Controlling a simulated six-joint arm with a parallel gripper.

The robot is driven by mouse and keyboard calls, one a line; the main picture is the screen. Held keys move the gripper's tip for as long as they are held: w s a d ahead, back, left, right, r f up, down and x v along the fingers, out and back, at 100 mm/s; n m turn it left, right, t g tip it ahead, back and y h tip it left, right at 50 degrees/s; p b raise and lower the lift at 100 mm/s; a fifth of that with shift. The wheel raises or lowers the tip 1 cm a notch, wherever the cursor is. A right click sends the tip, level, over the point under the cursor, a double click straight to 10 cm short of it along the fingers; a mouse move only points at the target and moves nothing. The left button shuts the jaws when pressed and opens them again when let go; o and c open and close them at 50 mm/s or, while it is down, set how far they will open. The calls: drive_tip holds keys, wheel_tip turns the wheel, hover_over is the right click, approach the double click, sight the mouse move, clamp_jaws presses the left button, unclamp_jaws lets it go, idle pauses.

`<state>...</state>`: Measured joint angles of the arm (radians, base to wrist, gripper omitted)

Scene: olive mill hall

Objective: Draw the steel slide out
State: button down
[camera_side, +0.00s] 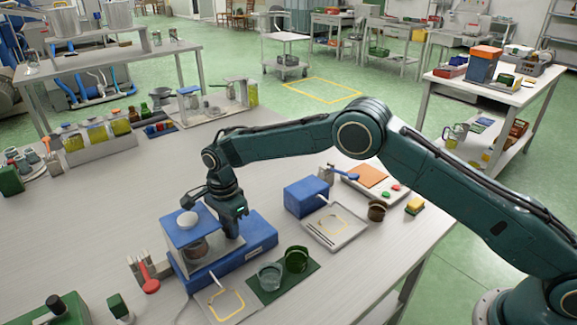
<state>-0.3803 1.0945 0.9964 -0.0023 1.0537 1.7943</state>
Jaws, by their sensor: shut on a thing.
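A blue press-like unit (259,246) stands on the near part of the bench, with a raised blue top (182,232) and a white knob on it. A brownish round vessel (196,249) sits under that top. The steel slide (208,264) appears as a pale grey plate between the top and the blue base; its far side is hidden. My gripper (232,232) points down at the right end of the plate, close beside the blue top. It is shut on the steel slide, though the fingertips and the contact are small and partly hidden.
A blue box (306,196) and a grey tray (333,226) stand to the right.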

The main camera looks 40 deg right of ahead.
drive_tip(key=d, duration=1.1)
drive_tip(key=shift+d, duration=0.25)
drive_tip(key=c, duration=1.3)
unclamp_jaws()
drive_tip(key=shift+d, duration=0.1)
drive_tip(key=shift+o, duration=0.3)
drive_tip(key=shift+r, duration=0.15)
drive_tip(key=shift+r, duration=0.2)
wheel_tip(320, 180, up, 13)
drive_tip(key=shift+r, duration=0.1)
